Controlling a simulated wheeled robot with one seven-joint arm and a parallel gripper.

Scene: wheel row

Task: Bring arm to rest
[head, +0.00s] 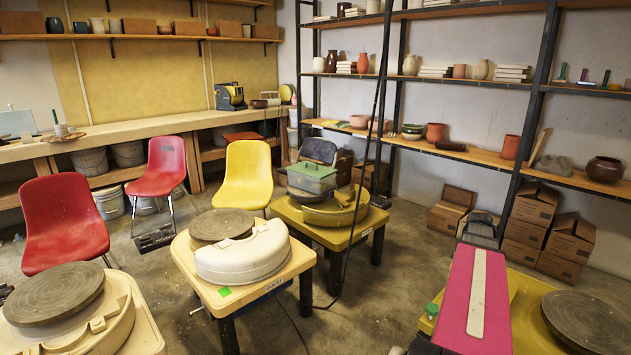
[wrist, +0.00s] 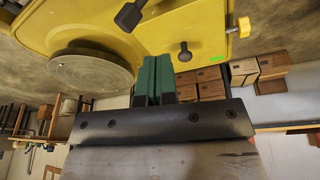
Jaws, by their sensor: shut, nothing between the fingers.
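My gripper (wrist: 158,80) shows in the wrist view, its two green fingers side by side and shut, with nothing between them. Beyond the fingers is a yellow pottery wheel with a round grey wheel head (wrist: 90,76); the picture is turned upside down. In the head view, a pink arm link of mine with a pale stripe (head: 478,300) reaches in at the lower right, over a yellow wheel table (head: 525,290). I cannot make out my gripper in the head view.
A grey wheel head (head: 590,320) lies right of my arm. A cream wheel (head: 243,252) and a yellow wheel (head: 335,212) stand farther left. Red (head: 62,225) and yellow (head: 248,178) chairs stand behind. Cardboard boxes (head: 530,215) sit under the shelves. Bare floor (head: 395,270) lies between.

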